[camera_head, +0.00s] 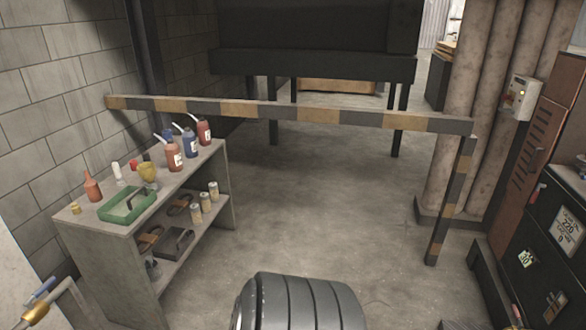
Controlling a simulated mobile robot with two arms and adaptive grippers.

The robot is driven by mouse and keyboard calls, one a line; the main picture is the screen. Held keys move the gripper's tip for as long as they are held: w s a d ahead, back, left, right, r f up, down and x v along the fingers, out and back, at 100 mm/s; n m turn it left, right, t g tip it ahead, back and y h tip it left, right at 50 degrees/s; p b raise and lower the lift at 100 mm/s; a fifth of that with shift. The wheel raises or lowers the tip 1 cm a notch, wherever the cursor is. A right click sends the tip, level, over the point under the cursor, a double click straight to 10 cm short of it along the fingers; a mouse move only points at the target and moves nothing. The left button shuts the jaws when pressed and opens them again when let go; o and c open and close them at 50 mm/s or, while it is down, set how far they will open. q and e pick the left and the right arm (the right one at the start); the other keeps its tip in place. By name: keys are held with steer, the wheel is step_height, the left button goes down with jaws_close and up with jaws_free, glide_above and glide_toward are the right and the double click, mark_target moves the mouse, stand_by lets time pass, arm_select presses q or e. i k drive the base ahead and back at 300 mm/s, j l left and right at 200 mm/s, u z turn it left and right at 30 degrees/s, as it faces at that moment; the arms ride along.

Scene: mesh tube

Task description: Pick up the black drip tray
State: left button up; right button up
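A dark, flat, tray-like object (175,243) lies on the lower shelf of the grey shelf unit (105,255) at the left. It may be the black drip tray, but it is small and partly shaded, so I cannot tell for sure. A green tray (128,207) with a dark item in it sits on the top of the same unit. Neither of my grippers is in view.
Red and blue bottles (189,146), an orange bottle (92,187) and a yellow cup (148,172) stand on the unit's top. Several cans (196,214) stand below. A striped barrier (290,112) crosses behind. Dark cabinets (550,240) stand right. The middle floor (320,210) is clear.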

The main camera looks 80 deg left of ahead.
mark_target(175, 243)
steer(key=u, duration=3.95)
steer(key=i+l+u, duration=0.35)
steer(key=l, duration=0.25)
steer(key=i+l+u, duration=0.2)
steer(key=l+u, duration=0.15)
steer(key=l, duration=0.3)
